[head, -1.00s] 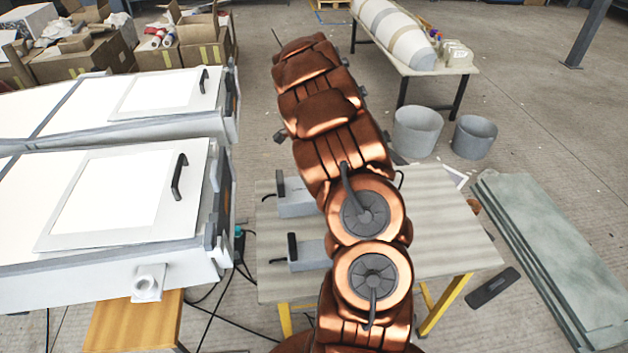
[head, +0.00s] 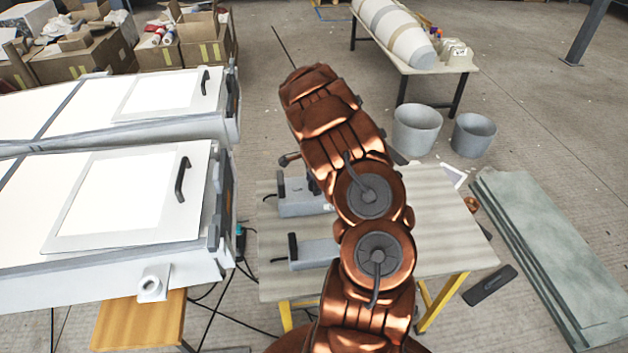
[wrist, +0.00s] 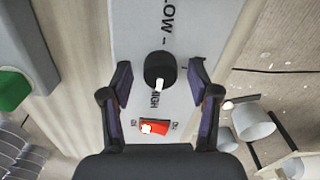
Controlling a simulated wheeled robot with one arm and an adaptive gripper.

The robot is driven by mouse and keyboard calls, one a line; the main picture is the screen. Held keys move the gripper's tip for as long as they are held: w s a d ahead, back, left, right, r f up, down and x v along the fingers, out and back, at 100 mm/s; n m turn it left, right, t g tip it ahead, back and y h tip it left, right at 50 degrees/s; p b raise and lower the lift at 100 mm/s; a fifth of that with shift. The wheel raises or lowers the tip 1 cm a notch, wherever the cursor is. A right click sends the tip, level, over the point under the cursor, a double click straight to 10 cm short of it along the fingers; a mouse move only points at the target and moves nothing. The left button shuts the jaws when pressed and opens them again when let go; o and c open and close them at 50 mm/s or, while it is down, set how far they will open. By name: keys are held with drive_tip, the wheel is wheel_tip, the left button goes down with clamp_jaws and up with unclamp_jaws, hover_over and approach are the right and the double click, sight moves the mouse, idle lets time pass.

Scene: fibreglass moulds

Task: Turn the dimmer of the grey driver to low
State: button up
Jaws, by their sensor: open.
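The grey driver (wrist: 139,37) fills the middle of the wrist view as a pale grey panel. Its black round dimmer knob (wrist: 160,66) stands between the printed words LOW, at the top, and HIGH, below. A white mark on the knob points down toward HIGH. A red switch (wrist: 154,127) sits below the knob. My gripper (wrist: 161,72) is open, with one dark finger on each side of the knob; I see gaps between fingers and knob. In the head view my copper arm hides the gripper and much of the table's middle.
Two grey boxes, a rear one (head: 300,205) and a front one (head: 315,252), sit on the table (head: 440,235). A green button (wrist: 14,90) shows at left in the wrist view. White moulds (head: 130,195) stand left; grey buckets (head: 415,132) and slabs (head: 540,235) lie right.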

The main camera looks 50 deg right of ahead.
drive_tip(key=c, duration=1.2)
drive_tip(key=shift+o, duration=0.2)
